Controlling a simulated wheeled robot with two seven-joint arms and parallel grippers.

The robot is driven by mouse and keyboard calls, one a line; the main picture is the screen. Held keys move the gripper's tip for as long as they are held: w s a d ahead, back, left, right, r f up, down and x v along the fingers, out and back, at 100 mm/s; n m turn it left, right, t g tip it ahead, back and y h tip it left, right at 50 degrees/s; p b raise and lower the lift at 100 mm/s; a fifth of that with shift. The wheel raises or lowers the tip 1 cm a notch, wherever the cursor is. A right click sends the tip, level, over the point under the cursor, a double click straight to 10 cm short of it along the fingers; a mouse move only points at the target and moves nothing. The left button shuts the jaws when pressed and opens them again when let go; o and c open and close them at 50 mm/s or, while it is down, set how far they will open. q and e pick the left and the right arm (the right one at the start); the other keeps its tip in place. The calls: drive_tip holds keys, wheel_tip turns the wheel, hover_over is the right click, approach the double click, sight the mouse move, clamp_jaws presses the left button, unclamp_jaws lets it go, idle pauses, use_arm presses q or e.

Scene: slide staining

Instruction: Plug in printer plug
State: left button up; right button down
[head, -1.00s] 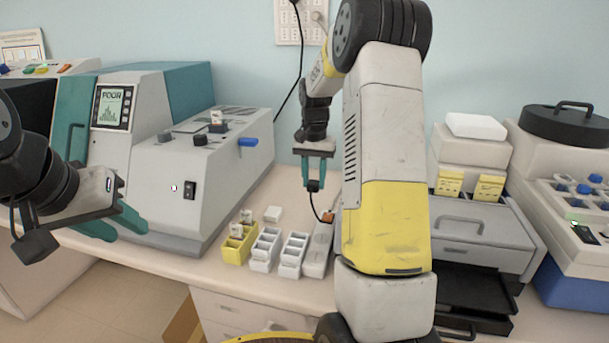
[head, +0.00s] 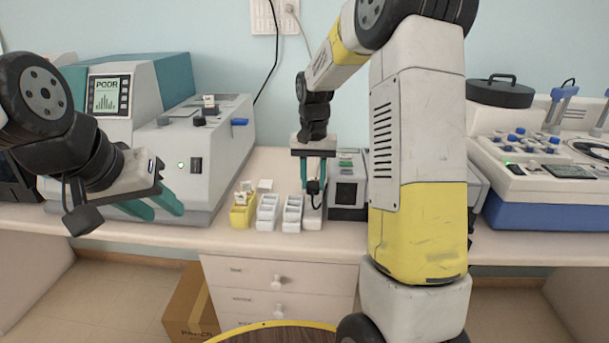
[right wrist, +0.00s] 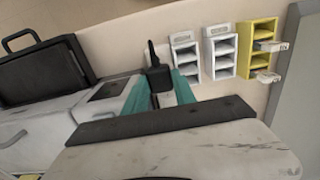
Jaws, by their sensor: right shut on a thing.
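My right gripper (head: 315,188) is shut on a small black plug (head: 314,187), with teal fingers on either side of it. In the right wrist view the plug (right wrist: 158,76) sits between the fingertips with a short black stem. A pale power strip (head: 312,222) lies on the bench below the plug, beside the white racks. The gripper and plug cover part of it, so I cannot tell whether the plug touches a socket. My left gripper (head: 153,205) is open and empty in front of the large grey machine (head: 188,160).
A yellow rack (head: 240,217) and two white racks (head: 267,213) (head: 291,213) stand left of the strip. A grey device (head: 347,188) is close on its right, partly behind my right arm. A wall outlet (head: 275,14) has a black cable. A cardboard box (head: 190,303) is on the floor.

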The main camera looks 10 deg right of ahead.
drive_tip(key=shift+f, duration=0.1)
hover_over(313, 213)
drive_tip(key=shift+w+f, duration=0.2)
drive_tip(key=shift+f, duration=2.6)
drive_tip(key=shift+f, duration=0.6)
drive_tip(key=shift+s+f, duration=0.1)
drive_tip(key=shift+f, duration=0.15)
drive_tip(key=shift+s+a+f, duration=0.1)
drive_tip(key=shift+s+f, duration=0.05)
drive_tip(key=shift+f, duration=0.15)
drive_tip(key=c, duration=0.9)
unclamp_jaws()
drive_tip(key=shift+c, duration=0.2)
drive_tip(key=r, duration=0.9)
drive_tip(key=shift+w, duration=0.3)
